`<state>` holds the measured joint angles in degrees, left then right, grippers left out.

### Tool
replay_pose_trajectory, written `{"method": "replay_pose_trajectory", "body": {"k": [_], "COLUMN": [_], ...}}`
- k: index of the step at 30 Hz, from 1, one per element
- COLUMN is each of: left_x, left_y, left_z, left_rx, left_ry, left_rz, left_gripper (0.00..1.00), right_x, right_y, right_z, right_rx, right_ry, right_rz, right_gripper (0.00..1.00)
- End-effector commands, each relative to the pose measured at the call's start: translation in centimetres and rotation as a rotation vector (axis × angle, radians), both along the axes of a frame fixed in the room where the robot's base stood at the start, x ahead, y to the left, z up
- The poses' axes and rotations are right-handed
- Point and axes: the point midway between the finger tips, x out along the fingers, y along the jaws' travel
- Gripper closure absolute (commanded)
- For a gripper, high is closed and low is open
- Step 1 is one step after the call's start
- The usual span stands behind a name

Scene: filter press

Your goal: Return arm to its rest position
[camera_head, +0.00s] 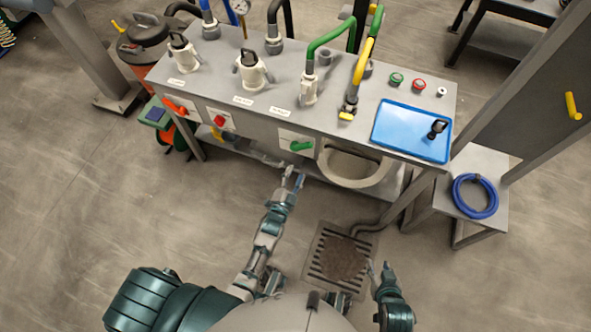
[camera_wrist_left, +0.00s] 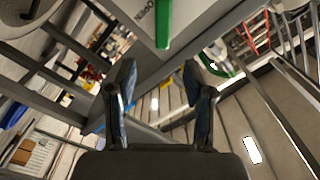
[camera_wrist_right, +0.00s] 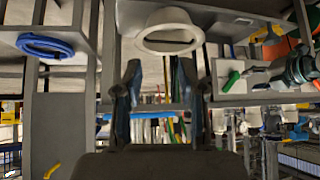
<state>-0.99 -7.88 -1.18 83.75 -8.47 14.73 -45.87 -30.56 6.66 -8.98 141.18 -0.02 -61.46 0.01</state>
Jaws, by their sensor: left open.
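My left gripper (camera_head: 293,178) is extended forward, in front of the bench's front panel and just below the green handle (camera_head: 301,146). It is open and empty. In the left wrist view the fingers of my left gripper (camera_wrist_left: 159,85) stand apart, with the green handle (camera_wrist_left: 165,25) beyond them, apart from the tips. My right gripper (camera_head: 379,270) is low and close to my body, right of the floor drain. In the right wrist view the fingers of my right gripper (camera_wrist_right: 160,85) are spread with nothing between them.
The grey bench (camera_head: 235,80) carries valves, hoses and a blue tray (camera_head: 412,130). A white round basin (camera_head: 355,167) sits under its front edge. A blue hose coil (camera_head: 475,196) lies on a side stand. A floor drain (camera_head: 341,258) lies between my arms. The left floor is clear.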

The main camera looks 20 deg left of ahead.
Motion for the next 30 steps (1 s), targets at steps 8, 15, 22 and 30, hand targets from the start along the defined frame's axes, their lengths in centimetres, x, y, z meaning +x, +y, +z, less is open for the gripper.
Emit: {"method": "replay_pose_trajectory", "body": {"k": [8, 15, 22, 30], "left_x": [0.0, -5.1, -20.8, -34.2], "left_y": [0.0, 0.7, 2.8, 5.0], "left_z": [0.0, -5.2, -14.1, -16.9], "left_rx": [-0.001, -0.149, -0.393, -0.486], "left_ry": [0.003, 0.331, 0.965, 1.35], "left_rz": [0.0, -0.003, 0.173, 0.417], "left_gripper": [0.48, 0.48, 0.48, 0.48], "right_x": [0.0, -0.8, -6.1, -12.1], "right_y": [0.0, -0.3, -1.8, -3.2], "right_z": [0.0, -5.2, -15.2, -20.9], "right_rx": [0.0, -0.031, -0.088, -0.122], "right_ry": [0.0, 0.125, 0.37, 0.537], "right_rz": [0.0, -0.001, -0.004, -0.005], "right_gripper": [0.6, 0.6, 0.6, 0.6]}}
